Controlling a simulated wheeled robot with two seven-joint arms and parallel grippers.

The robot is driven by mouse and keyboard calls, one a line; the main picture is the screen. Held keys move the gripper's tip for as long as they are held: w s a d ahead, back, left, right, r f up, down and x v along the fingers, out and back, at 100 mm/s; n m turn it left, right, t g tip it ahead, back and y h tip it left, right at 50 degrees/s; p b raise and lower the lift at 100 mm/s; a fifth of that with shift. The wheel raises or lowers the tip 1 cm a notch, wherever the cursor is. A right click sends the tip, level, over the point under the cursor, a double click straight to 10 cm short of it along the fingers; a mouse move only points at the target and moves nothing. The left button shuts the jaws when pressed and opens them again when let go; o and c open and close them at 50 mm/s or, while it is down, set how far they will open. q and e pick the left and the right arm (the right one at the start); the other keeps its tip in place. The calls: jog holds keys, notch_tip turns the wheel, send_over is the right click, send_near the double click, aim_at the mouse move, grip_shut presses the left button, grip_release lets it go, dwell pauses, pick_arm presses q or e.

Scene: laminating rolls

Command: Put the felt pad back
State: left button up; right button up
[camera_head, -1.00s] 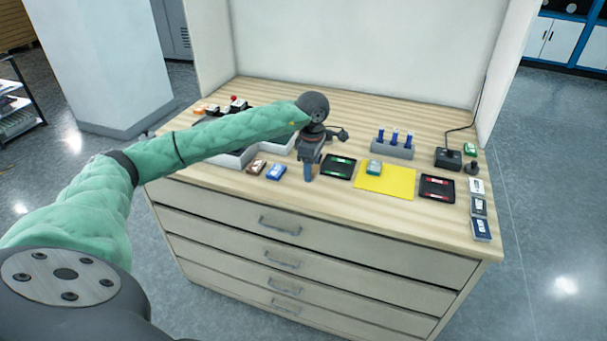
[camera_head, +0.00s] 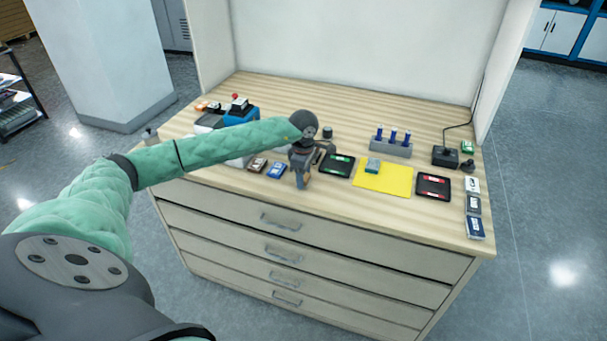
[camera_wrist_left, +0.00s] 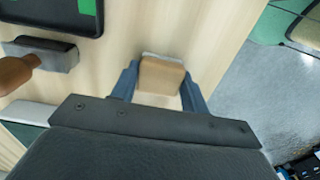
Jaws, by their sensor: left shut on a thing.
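The felt pad (camera_wrist_left: 161,75), a tan block with a pale grey layer along one edge, sits between the two blue fingers of my left gripper (camera_wrist_left: 160,88) in the left wrist view. The gripper is shut on it. In the head view my left gripper (camera_head: 301,180) is near the table's front edge, left of the black tray with green marks (camera_head: 338,165). The pad is mostly hidden by the gripper there. I cannot tell whether it touches the tabletop. My right gripper is not in view.
A brown-handled tool with a grey block (camera_wrist_left: 45,55) lies beside the gripper in the wrist view. A yellow sheet (camera_head: 397,184), a red-marked black tray (camera_head: 434,186) and a pen holder (camera_head: 392,150) are to the right. Small blue (camera_head: 276,171) and brown packs lie left.

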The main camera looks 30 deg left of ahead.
pick_arm(q)
jog(key=shift+f, duration=0.1)
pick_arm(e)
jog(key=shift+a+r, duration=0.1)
pick_arm(q)
jog(key=o, duration=1)
jog(key=shift+c, duration=0.2)
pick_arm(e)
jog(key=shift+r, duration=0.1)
pick_arm(q)
jog(key=shift+r, duration=0.3)
notch_tip(320, 180, up, 12)
jog(key=b, duration=0.5)
jog(key=shift+f, duration=0.2)
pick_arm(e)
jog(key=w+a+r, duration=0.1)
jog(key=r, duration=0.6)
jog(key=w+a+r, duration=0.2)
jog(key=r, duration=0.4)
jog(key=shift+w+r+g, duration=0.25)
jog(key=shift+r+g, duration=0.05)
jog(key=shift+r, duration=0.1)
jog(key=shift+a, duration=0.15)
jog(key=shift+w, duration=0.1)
